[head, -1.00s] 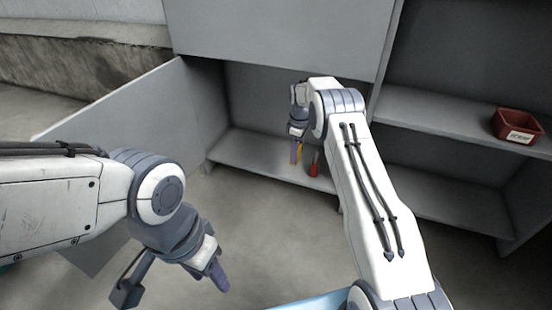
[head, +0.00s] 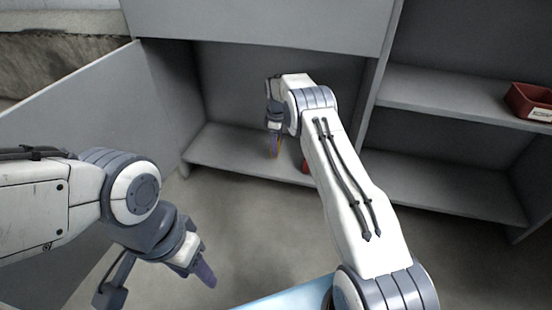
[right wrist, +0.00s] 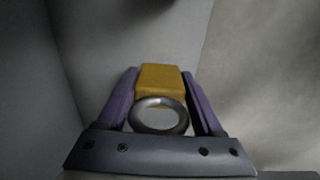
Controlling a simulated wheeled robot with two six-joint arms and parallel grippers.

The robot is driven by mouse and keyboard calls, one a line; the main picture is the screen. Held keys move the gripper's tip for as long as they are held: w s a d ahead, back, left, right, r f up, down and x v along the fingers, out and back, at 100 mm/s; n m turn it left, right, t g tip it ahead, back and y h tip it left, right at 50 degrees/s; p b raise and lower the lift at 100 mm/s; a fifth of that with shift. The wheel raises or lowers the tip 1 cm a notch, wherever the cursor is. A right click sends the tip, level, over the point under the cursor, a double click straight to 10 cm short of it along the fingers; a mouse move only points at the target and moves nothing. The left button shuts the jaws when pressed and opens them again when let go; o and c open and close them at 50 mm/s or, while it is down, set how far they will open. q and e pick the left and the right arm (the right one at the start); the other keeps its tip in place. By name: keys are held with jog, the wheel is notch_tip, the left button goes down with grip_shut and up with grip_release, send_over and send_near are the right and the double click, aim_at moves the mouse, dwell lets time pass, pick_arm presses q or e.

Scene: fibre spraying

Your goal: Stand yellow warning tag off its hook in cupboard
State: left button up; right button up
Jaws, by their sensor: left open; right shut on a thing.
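The yellow warning tag (right wrist: 161,80) with a grey metal ring is held between the two purple fingers of my right gripper (right wrist: 160,92) in the right wrist view. In the head view my right gripper (head: 275,148) reaches into the open cupboard (head: 232,150), just above its lower shelf. Only a thin sliver of yellow shows there, so I cannot tell whether the tag touches the shelf. My left gripper (head: 206,273) is open and empty, low in front of the cupboard at the left. No hook is visible.
A red object (head: 305,163) stands on the same shelf, right of my right gripper and partly behind my arm. The cupboard's open door (head: 85,165) is at the left. A red bin (head: 530,101) sits on the right-hand shelf. Shelf left of the tag is clear.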

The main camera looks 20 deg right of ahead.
notch_tip(320, 180, down, 5)
jog(key=b, duration=0.3)
jog(key=shift+r, duration=0.2)
jog(key=shift+d+r, duration=0.1)
jog(key=shift+r, duration=0.05)
jog(key=shift+f, duration=0.2)
jog(key=o, duration=1.4)
jog(key=shift+r, duration=0.1)
jog(key=shift+r, duration=0.2)
notch_tip(320, 180, up, 7)
jog(key=p, duration=0.6)
jog(key=shift+r, duration=0.2)
